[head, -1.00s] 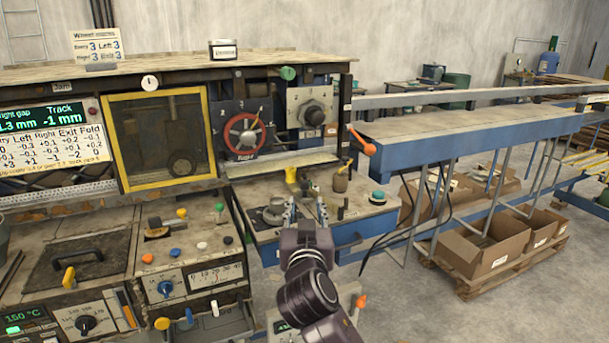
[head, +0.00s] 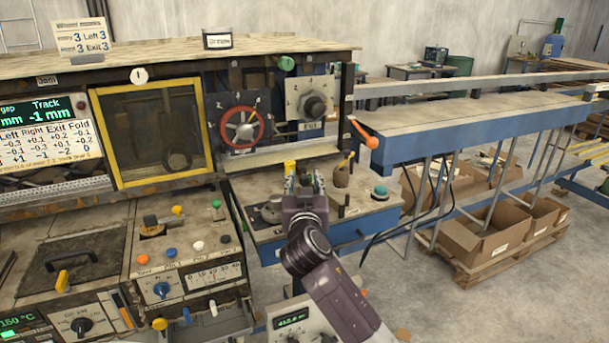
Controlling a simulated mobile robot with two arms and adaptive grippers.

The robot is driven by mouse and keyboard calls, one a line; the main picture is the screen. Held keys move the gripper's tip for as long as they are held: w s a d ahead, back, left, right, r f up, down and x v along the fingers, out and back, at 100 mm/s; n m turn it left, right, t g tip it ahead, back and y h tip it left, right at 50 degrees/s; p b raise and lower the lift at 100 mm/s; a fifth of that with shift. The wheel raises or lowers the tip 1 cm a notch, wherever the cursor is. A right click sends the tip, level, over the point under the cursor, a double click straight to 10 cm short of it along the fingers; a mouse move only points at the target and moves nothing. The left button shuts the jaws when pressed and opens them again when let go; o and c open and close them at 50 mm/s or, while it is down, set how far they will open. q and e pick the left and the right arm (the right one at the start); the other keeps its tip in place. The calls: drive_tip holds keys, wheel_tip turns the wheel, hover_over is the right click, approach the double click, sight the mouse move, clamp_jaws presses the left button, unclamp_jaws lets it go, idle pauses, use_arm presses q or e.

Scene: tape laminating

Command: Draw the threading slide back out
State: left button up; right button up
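My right gripper (head: 304,184) reaches in from the bottom over the small work shelf (head: 375,202) below the red handwheel. Its two fingers stand apart, with nothing clearly seen between them. A small yellow piece (head: 290,167) shows just behind the left finger; I cannot tell whether they touch. I cannot tell for sure which part is the threading slide; the gripper and wrist hide part of the shelf. My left gripper is not in view.
A brown pot (head: 341,176) with a stick stands close right of the gripper. A green-topped button (head: 380,190) lies farther right. A round metal part (head: 270,212) is on the left. An orange-tipped lever (head: 371,142) juts out at the machine's right end.

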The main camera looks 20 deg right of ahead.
drive_tip(key=shift+w+d, duration=0.1)
drive_tip(key=shift+w, duration=0.1)
drive_tip(key=shift+c, duration=0.4)
clamp_jaws()
